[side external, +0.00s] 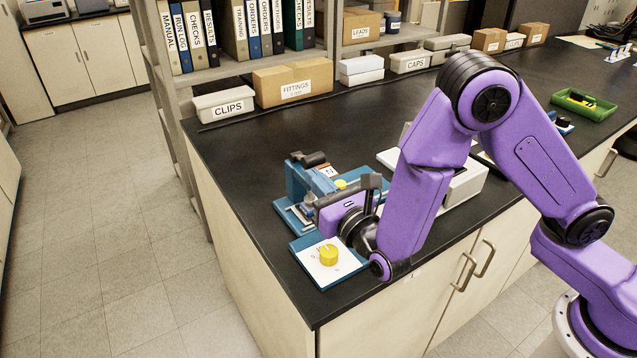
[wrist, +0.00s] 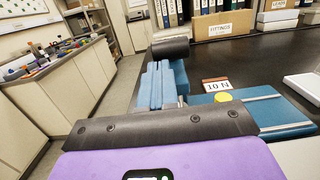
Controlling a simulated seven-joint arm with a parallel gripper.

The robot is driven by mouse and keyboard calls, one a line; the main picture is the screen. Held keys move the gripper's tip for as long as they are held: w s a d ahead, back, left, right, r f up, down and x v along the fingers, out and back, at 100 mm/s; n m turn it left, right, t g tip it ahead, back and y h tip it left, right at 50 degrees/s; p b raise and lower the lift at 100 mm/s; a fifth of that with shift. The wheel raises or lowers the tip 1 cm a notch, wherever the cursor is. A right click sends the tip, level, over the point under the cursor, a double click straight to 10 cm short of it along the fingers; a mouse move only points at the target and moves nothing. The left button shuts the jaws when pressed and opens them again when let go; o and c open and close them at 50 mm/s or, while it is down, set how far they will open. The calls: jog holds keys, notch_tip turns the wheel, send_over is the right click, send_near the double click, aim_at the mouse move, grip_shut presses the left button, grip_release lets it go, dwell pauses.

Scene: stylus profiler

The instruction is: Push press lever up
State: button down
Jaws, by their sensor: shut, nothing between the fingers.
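The blue press (side external: 303,185) stands near the front left of the black bench. Its lever ends in a dark cylindrical grip (side external: 314,159) at the top. In the wrist view the press (wrist: 165,85) is straight ahead, with the dark grip (wrist: 170,47) above its blue body. My gripper (side external: 312,212) is low on the near side of the press, below the level of the grip. It is shut and empty. Its fingertips are mostly hidden in both views, and I cannot tell whether they touch the press or lever.
A yellow knob (side external: 328,255) sits on a blue-edged white panel in front. A "10 N" card (wrist: 218,86) and another blue plate (wrist: 270,110) lie right of the press. A white instrument (side external: 463,188) stands behind my arm. Boxes and a shelf line the back.

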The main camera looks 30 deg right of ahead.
aim_at(315, 161)
jog(key=shift+w+r+g, duration=0.15)
jog(key=shift+r+g, duration=0.5)
jog(key=shift+r, duration=0.1)
jog(key=shift+w+r+g, duration=0.15)
jog(key=shift+r+g, duration=0.5)
jog(key=shift+r, duration=0.05)
jog(key=shift+w+r, duration=0.25)
jog(key=shift+r, duration=0.35)
